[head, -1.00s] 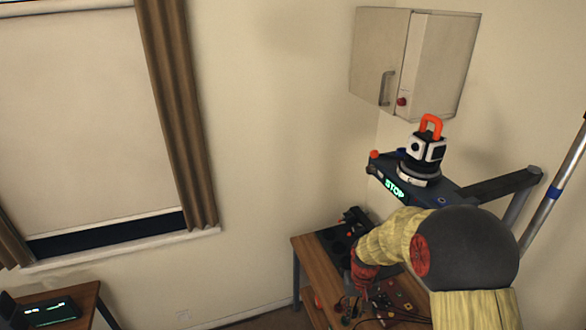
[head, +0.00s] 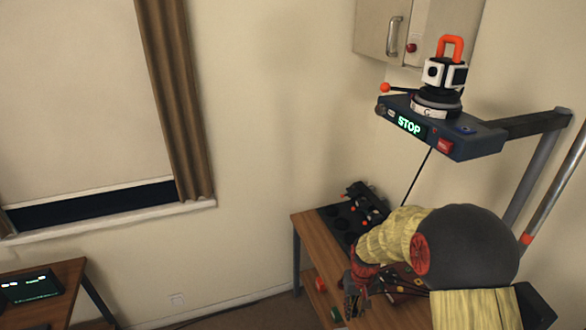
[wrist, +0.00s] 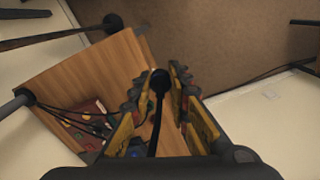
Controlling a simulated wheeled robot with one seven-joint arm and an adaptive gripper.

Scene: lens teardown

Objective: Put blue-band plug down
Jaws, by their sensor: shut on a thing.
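My gripper (wrist: 170,75) shows in the wrist view with its yellow-padded fingers close around a black, round-ended thing (wrist: 160,83), from which a black cable (wrist: 154,135) runs. I take this to be the blue-band plug; no blue band can be made out. In the head view my gripper (head: 355,290) is near the front left edge of the wooden bench (head: 308,233). The plug cannot be told apart there. In the wrist view bare bench top (wrist: 110,70) lies behind the fingers.
A dark tray with round wells (head: 340,228) is at the bench's back. A red patch with cables and small coloured parts (wrist: 88,118) lies left in the wrist view. A STOP-marked unit (head: 440,128) overhangs the bench. Brown floor (wrist: 215,45) shows beyond the bench edge.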

